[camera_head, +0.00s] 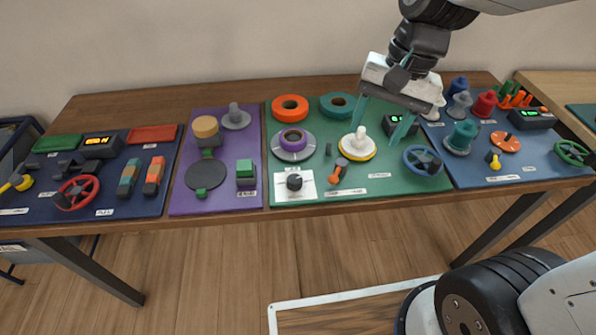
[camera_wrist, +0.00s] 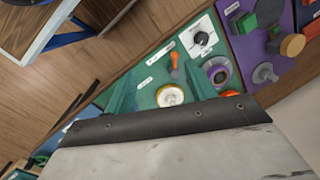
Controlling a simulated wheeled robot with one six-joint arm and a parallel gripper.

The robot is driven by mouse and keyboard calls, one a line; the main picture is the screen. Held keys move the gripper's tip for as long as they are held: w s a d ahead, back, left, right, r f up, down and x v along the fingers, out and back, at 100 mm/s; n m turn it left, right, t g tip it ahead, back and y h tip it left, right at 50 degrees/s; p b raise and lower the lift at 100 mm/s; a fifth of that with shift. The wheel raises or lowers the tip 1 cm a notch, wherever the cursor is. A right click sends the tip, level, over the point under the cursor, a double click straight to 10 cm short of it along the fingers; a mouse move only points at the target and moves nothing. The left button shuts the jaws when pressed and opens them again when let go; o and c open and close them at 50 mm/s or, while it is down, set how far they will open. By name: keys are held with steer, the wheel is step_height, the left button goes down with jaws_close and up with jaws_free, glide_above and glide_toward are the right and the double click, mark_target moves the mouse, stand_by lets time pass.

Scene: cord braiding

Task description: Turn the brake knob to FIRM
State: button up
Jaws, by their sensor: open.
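The likely brake knob (camera_head: 294,182) is a black round knob on a white square plate at the front left of the green mat. It also shows in the wrist view (camera_wrist: 201,39), near the top right. Its markings are too small to read, so I cannot tell its setting. My gripper (camera_head: 381,124) is open, with two teal fingers pointing down over the right half of the green mat. It is above and around the area of a white knob on a yellow-rimmed disc (camera_head: 358,146), to the right of and apart from the black knob. Nothing is between the fingers that I can confirm.
An orange-handled lever (camera_head: 338,172) stands just right of the knob plate. A purple ring on a grey disc (camera_head: 293,142) is behind it. A blue handwheel (camera_head: 423,160) is at the right of the green mat. A purple mat (camera_head: 218,203) lies left, a blue mat right.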

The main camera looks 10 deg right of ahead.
steer(key=w+a+f+m+g, duration=0.1)
steer(key=w+a+f+m, duration=0.2)
steer(key=w+a+f, duration=0.15)
steer(key=m+y, duration=0.1)
steer(key=m, duration=0.3)
glide_toward(295, 178)
steer(key=f, duration=0.1)
steer(key=shift+g, duration=0.4)
steer(key=x, duration=0.7)
steer(key=shift+w+a+f, duration=0.1)
steer(key=shift+a+f, duration=0.15)
steer(key=shift+f, duration=0.1)
steer(key=shift+c, duration=0.4)
steer(key=c, duration=0.9)
